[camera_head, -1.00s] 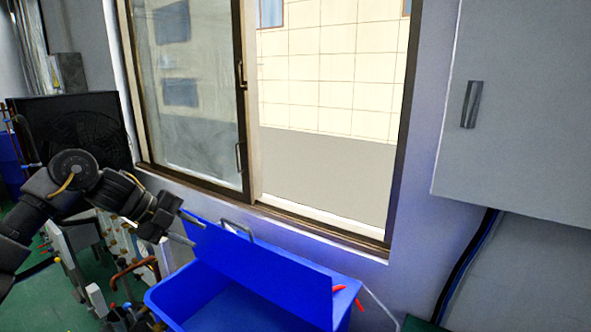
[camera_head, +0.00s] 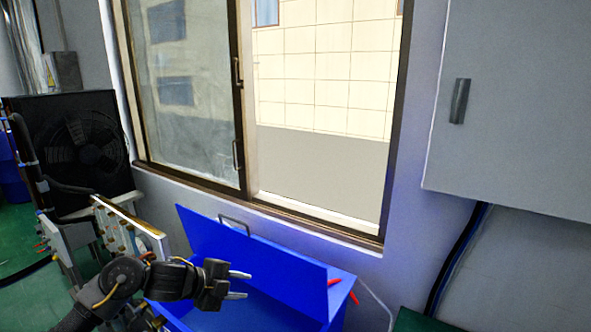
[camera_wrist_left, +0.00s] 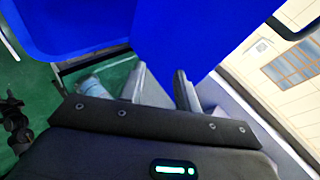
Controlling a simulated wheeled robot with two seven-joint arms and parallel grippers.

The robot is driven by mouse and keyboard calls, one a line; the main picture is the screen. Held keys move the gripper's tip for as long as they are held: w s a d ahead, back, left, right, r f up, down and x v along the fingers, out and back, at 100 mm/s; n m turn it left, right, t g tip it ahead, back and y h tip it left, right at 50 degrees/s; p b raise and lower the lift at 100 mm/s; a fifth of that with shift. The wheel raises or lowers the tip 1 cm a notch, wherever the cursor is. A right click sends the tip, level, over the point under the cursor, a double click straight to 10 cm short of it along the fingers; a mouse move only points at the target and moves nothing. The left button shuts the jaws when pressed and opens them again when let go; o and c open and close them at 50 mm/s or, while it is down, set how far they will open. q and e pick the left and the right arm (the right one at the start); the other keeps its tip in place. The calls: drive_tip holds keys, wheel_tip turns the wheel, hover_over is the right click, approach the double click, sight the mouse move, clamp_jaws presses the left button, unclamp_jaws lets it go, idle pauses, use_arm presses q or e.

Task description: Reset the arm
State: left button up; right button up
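My left gripper (camera_head: 238,284) reaches in from the lower left of the head view, in front of the blue box. Its two fingers are apart with nothing between them. In the left wrist view the fingers (camera_wrist_left: 160,86) also stand apart and empty, with blue panels beyond them. The right gripper does not show in the head view.
A blue box (camera_head: 338,298) with a raised lid (camera_head: 250,258) and a metal handle stands below a half-open window (camera_head: 190,100). A grey wall cabinet (camera_head: 520,110) hangs at right. A black fan unit (camera_head: 85,145) and other equipment stand at left.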

use_arm(q)
drive_tip(key=s+d+f+n+t+y, duration=0.2)
drive_tip(key=s+f+n+t+y, duration=0.1)
drive_tip(key=s+f+n, duration=0.65)
drive_tip(key=s+a+f+n+g+y, duration=0.2)
drive_tip(key=s+a+f+n, duration=0.2)
drive_tip(key=s, duration=0.6)
drive_tip(key=s+a+f+n+g+y, duration=0.2)
drive_tip(key=s+a+f+n, duration=0.15)
drive_tip(key=s, duration=0.65)
drive_tip(key=s+a+f+n+g+y, duration=0.25)
drive_tip(key=s+a+n, duration=0.25)
drive_tip(key=s, duration=0.5)
wheel_tip(320, 180, down, 27)
drive_tip(key=g+b, duration=0.1)
drive_tip(key=b, duration=0.1)
drive_tip(key=s+a+f+g+b, duration=0.1)
drive_tip(key=s+a+f, duration=0.1)
drive_tip(key=s+f, duration=1.5)
drive_tip(key=shift+s+a+f+b, duration=0.3)
drive_tip(key=shift+a+f, duration=0.1)
drive_tip(key=shift+f, duration=0.4)
